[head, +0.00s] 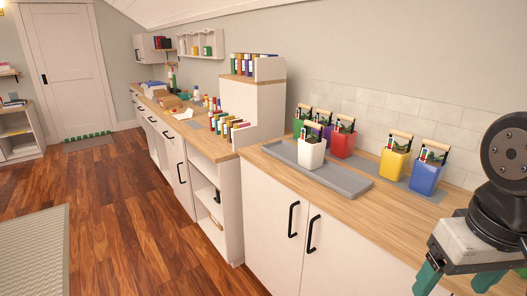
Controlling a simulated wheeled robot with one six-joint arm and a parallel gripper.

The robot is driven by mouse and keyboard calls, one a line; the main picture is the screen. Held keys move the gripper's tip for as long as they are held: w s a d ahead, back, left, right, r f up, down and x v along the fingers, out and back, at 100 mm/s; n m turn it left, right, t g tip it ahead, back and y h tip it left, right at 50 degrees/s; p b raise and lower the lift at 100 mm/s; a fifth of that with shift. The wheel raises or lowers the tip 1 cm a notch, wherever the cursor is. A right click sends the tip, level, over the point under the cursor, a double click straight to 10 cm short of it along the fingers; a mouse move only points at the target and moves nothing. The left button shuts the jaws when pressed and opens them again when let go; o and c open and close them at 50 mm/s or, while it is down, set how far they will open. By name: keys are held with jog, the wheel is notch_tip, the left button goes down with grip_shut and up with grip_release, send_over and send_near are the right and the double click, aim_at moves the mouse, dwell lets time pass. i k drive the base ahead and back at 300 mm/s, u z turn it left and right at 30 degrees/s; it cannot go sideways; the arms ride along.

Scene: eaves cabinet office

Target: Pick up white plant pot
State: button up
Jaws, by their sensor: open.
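The white plant pot (311,154) stands upright on a grey tray (350,180) on the wooden counter. It has a light wooden handle and small dark and green items in its top. My gripper (458,281) is at the lower right, open, with green fingers pointing down and cut off by the picture's bottom edge. It is well to the right of the white pot and nearer to me, apart from it. Nothing shows between the visible parts of the fingers.
A red pot (342,143), a yellow pot (394,162) and a blue pot (425,177) stand right of the white one. Green and purple pots stand close behind it. A tall white cabinet (256,102) with books rises to the left. Wooden floor (130,215) is free at left.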

aim_at(311, 149)
jog(key=u, duration=0.5)
jog(key=k, duration=0.45)
jog(key=u, duration=1.2)
jog(key=i, duration=1.05)
jog(key=z, duration=0.7)
jog(key=i, duration=0.6)
jog(key=z, duration=1.25)
jog(key=i, duration=0.75)
jog(key=z, duration=0.05)
